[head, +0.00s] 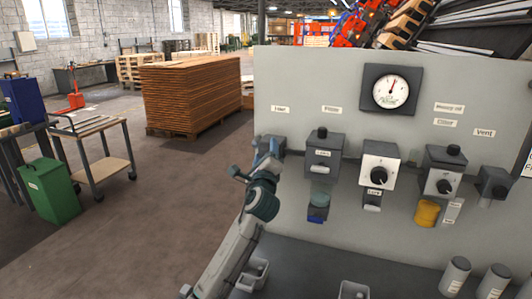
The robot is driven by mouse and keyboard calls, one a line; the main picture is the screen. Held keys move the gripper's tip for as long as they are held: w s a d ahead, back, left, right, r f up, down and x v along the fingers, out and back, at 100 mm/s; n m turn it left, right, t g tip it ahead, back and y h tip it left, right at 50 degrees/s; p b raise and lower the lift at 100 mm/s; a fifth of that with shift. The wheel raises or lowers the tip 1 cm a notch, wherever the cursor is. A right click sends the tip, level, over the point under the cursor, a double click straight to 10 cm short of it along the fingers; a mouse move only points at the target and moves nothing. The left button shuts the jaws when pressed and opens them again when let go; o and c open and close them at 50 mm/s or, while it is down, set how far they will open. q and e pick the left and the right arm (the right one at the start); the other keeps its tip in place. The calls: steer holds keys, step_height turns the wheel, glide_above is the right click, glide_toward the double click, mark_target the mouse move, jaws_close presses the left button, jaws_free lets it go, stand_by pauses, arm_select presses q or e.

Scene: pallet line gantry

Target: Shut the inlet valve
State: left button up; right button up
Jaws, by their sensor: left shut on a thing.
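The panel (300,75) stands at the right. At its left edge, under a small label that seems to read Inlet (280,109), is the inlet valve (271,143), a dark block mostly hidden behind my gripper. My left gripper (264,163) is at this valve, shut on its handle. The handle itself is covered by the fingers, so its angle cannot be told. My right gripper is not in view.
Right of the valve, dark and white control boxes with knobs (379,165) stick out of the panel under a round gauge (390,90). A vent valve (495,183) is at the far right. Small cups (353,290) stand below. Open floor lies left, with a trolley (100,165).

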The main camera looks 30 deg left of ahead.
arm_select(q)
steer(key=n+g+p, duration=0.1)
steer(key=n, duration=0.1)
steer(key=n+g+p, duration=0.1)
steer(key=n, duration=0.2)
steer(key=n+g+p, duration=0.1)
steer(key=n, duration=0.2)
steer(key=shift+a+f, duration=0.1)
steer(key=shift+f, duration=0.15)
steer(key=shift+f+n, duration=0.1)
steer(key=shift+n, duration=0.3)
steer(key=o, duration=1)
